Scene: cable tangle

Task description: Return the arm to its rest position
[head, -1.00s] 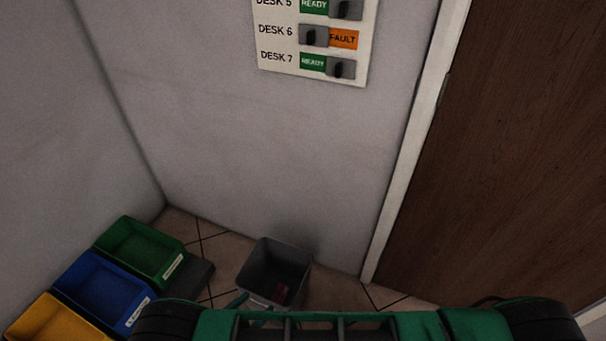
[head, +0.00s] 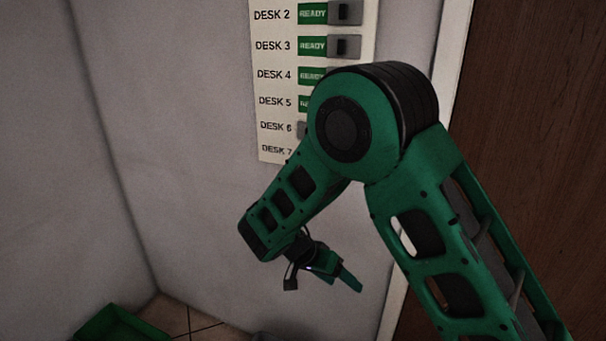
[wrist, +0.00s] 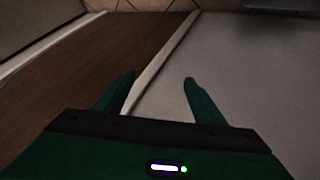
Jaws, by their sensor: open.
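My green arm is raised and bent in the head view, with its elbow in front of the lower part of the wall panel. My gripper (head: 345,277) hangs at the end of the forearm, in front of the pale wall and left of the door. In the wrist view my gripper (wrist: 158,88) shows two green fingers spread apart with nothing between them. A small dark piece hangs by a thin cable beside the wrist in the head view; I cannot tell what it is.
The wall panel (head: 265,75) lists desks with green READY labels; my elbow hides part of it. A brown door (head: 535,130) stands at the right. A green bin (head: 118,325) sits on the floor at lower left. The wall left of my arm is clear.

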